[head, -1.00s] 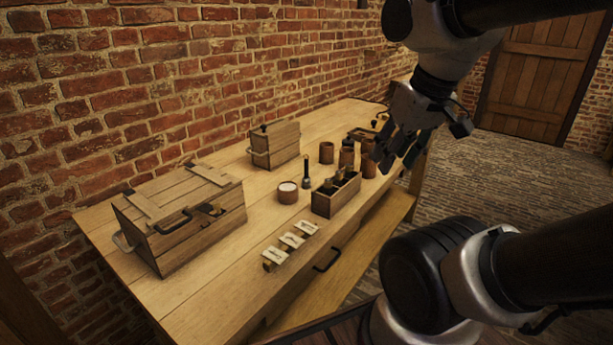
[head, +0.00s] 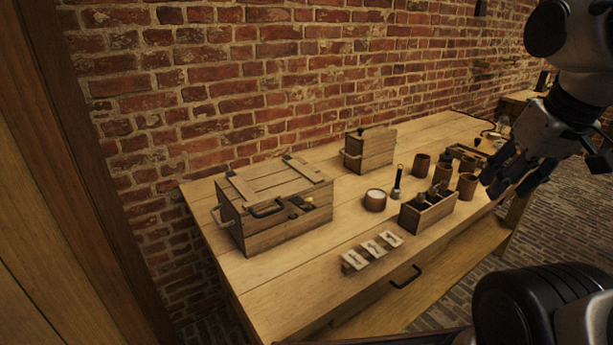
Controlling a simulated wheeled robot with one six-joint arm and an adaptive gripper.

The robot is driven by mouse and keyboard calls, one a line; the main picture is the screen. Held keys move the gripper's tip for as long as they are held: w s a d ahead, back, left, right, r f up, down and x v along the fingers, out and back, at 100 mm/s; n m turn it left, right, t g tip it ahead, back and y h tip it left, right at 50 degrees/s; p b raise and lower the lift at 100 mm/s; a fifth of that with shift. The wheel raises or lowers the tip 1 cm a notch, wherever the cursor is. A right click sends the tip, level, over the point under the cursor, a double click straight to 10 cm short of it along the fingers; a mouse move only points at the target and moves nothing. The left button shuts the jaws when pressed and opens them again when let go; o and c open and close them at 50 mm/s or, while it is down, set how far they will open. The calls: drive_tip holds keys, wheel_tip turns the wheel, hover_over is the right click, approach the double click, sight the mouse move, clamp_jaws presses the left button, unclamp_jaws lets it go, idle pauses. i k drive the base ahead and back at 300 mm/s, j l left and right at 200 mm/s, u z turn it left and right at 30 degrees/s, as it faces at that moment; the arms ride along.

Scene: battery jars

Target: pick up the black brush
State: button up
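A slim upright thing with a black handle and a pale metal lower part, which looks like the black brush (head: 398,180), stands on the wooden table (head: 290,290). The fingers overlap the table's right part in the picture.
A large lidded crate (head: 275,235) stands at the left and a smaller wooden box (head: 370,150) at the back. Several brown jars (head: 421,164) stand near my gripper. Labelled blocks (head: 372,252) lie in front. The front left tabletop is clear. A brick wall (head: 300,80) is behind.

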sight(396, 190)
drive_tip(key=i+l+u, duration=0.2)
drive_tip(key=l+u, duration=0.15)
drive_tip(key=l, duration=0.3)
drive_tip(key=i+l+u, duration=0.15)
drive_tip(key=l+u, duration=0.15)
drive_tip(key=l, duration=0.4)
drive_tip(key=l+u, duration=0.35)
drive_tip(key=l, duration=0.4)
drive_tip(key=i, duration=0.05)
